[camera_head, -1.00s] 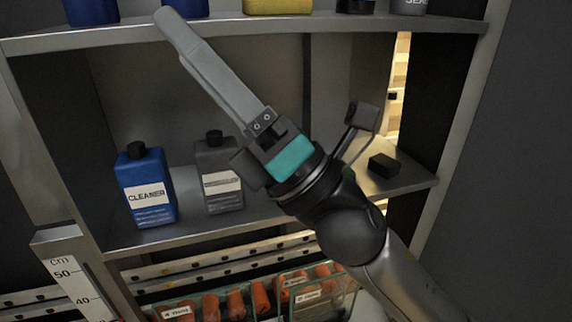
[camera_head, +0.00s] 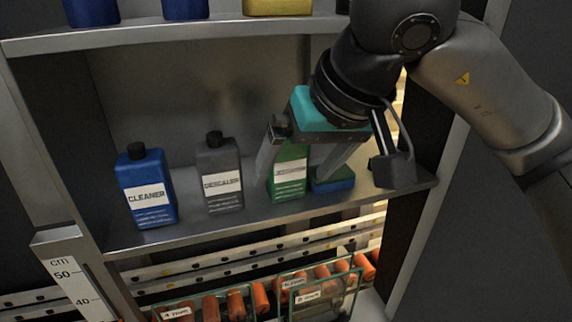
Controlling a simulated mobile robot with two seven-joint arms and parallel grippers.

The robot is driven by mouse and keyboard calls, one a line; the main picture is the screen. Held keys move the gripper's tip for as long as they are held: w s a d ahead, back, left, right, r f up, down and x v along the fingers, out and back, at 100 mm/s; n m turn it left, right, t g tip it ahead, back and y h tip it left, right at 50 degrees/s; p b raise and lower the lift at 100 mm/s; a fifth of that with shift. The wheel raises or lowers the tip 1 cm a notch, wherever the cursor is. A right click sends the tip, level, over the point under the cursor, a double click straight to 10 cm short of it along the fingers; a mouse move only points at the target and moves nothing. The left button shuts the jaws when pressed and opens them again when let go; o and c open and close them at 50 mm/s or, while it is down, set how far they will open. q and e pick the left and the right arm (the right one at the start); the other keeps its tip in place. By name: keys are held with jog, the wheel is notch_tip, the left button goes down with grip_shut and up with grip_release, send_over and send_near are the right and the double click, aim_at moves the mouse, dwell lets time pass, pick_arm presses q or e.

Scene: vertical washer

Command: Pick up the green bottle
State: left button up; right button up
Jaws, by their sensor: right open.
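The green bottle (camera_head: 289,176) with a white label stands upright on the middle shelf, right of the grey descaler bottle. Its top is hidden behind my right gripper. My right gripper (camera_head: 292,178) comes from the upper right and points down at the bottle. Its fingers are open, one to the left of the bottle and one to the right. I cannot tell whether either finger touches it. My left gripper is not in view.
A blue cleaner bottle (camera_head: 146,188) and the grey descaler bottle (camera_head: 221,174) stand to the left. A blue object (camera_head: 334,182) sits right of the green bottle, partly hidden by a finger. The upper shelf (camera_head: 210,32) holds more containers. Glass bins (camera_head: 318,297) of orange cylinders are below.

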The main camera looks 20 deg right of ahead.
jog(key=w+d+r+t+h, duration=0.1)
jog(key=w+d+r+h, duration=0.1)
jog(key=d, duration=0.2)
jog(key=p, duration=0.3)
send_over(286, 161)
jog(key=shift+w+d+f+p, duration=0.15)
jog(key=shift+w+d+f, duration=0.1)
jog(key=shift+f, duration=0.35)
jog(key=shift+w+d+f+p, duration=0.15)
jog(key=shift+w+f, duration=0.1)
jog(key=shift+f, duration=0.3)
jog(key=shift+w+f, duration=0.25)
jog(key=shift+f, duration=0.1)
grip_shut()
jog(key=shift+r, duration=0.15)
